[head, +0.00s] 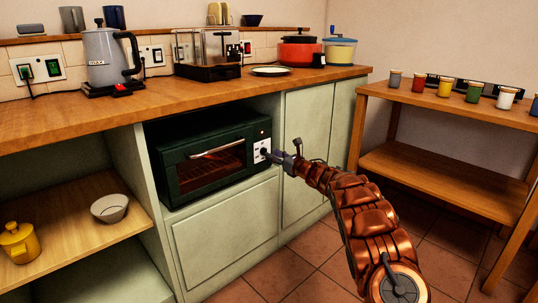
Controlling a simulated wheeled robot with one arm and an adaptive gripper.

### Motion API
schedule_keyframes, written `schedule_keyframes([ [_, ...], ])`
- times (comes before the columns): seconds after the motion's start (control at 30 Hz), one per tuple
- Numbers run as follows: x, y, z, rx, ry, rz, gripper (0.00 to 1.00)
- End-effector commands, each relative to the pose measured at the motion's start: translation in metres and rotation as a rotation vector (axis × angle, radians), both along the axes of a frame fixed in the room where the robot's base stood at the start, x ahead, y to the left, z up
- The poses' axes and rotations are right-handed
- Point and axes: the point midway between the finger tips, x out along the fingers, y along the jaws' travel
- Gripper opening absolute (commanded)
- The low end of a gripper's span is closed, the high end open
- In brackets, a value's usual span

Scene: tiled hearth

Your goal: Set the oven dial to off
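The oven (205,158) is a dark green box with a glass door, set in an opening under the wooden counter. A faint orange glow shows behind the glass. A pale control panel (262,146) is on the right of its front. My gripper (272,155) is at this panel, at or very near its lower part.
On the counter (160,97) stand a kettle (108,57), a glass-sided appliance (207,50), a plate (271,71) and pots (299,54). A side table (440,170) with several small jars is at the right. Tiled floor (320,255) is free in front of the cabinets.

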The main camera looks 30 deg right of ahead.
Motion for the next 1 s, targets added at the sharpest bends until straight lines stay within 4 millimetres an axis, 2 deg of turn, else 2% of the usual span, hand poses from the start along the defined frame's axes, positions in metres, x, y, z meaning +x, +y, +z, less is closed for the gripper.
schedule_keyframes([
  [0.4, 0.030, 0.009, -0.001, 0.002, 0.001, 0.001, 0.36],
  [0.87, 0.035, 0.009, -0.001, 0.002, 0.001, -0.003, 0.36],
  [1.0, 0.035, 0.009, -0.001, 0.002, 0.001, -0.003, 0.23],
])
